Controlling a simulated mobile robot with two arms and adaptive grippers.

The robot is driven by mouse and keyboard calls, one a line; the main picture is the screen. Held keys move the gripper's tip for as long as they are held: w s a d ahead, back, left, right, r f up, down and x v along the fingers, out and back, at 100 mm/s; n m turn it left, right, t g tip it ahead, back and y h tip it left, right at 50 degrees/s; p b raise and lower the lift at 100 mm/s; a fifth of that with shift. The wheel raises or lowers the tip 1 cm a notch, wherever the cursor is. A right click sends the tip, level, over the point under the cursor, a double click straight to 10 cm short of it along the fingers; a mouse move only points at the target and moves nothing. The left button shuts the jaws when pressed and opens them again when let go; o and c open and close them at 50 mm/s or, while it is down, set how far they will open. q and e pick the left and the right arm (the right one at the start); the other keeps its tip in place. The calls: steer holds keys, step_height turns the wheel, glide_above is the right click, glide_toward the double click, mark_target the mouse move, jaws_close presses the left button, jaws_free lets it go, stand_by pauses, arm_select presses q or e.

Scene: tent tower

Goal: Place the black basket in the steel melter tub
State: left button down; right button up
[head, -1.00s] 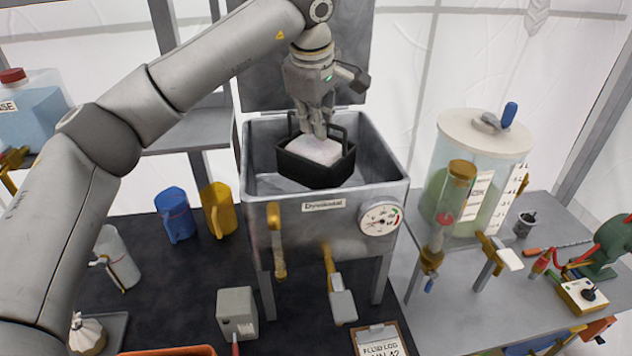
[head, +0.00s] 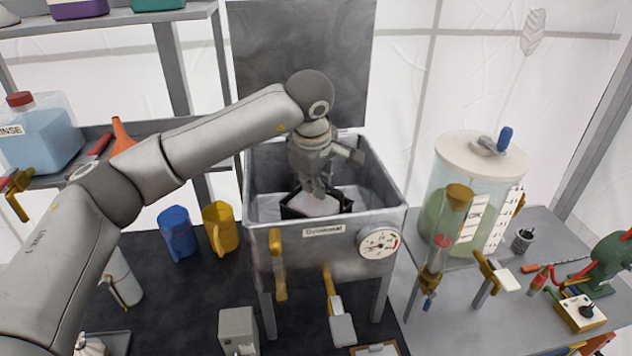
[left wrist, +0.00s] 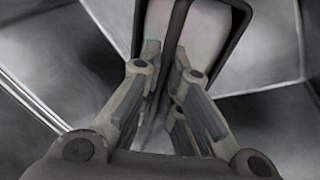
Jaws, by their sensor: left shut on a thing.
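The steel melter tub (head: 278,237) stands in the middle of the head view, with its lid raised behind it. The black basket (head: 345,203) is inside the tub, below rim level, with a pale block (head: 316,206) in it. My left gripper (head: 318,188) reaches down from above into the tub and is shut on the basket's handle. In the left wrist view the gripper fingers (left wrist: 160,95) close around the black handle (left wrist: 238,22), with grey tub walls around. Whether the basket touches the tub floor is hidden. My right gripper is not in view.
A dial gauge (head: 379,242) and brass-handled valves (head: 279,265) are on the tub's front. Blue (head: 177,232) and yellow (head: 220,228) jugs stand left of it. A lidded clear tank (head: 476,190) stands on the right-hand bench. The raised lid (head: 300,55) is behind my arm.

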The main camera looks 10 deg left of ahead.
arm_select(q)
steer(key=c, duration=1.6)
jaws_free()
steer(key=b+v, duration=0.3)
steer(key=v, duration=0.9)
steer(key=shift+r, duration=0.1)
steer(key=shift+r, duration=0.1)
